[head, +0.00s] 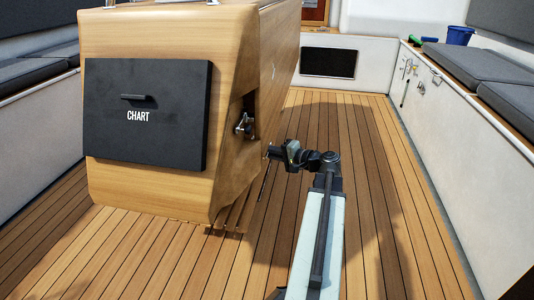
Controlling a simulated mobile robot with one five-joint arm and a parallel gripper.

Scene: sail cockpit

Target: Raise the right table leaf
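The wooden table (180,28) stands left of centre in the head view, with a dark front panel (147,113) marked CHART. Its right side shows a tall wooden face (280,45) that looks like the right leaf hanging down; its edges are hard to tell apart from the table body. A metal fitting (244,125) sits in a dark recess near the front of that side. My gripper (269,153) is just right of the table's lower right side, below and right of the fitting, and appears apart from it. Its fingers are too small to judge.
Cushioned benches line the left (35,70) and right (475,65) sides. A blue bucket (459,36) and a green item (430,40) rest on the right bench. The slatted floor (375,190) is clear between the table and the right bench.

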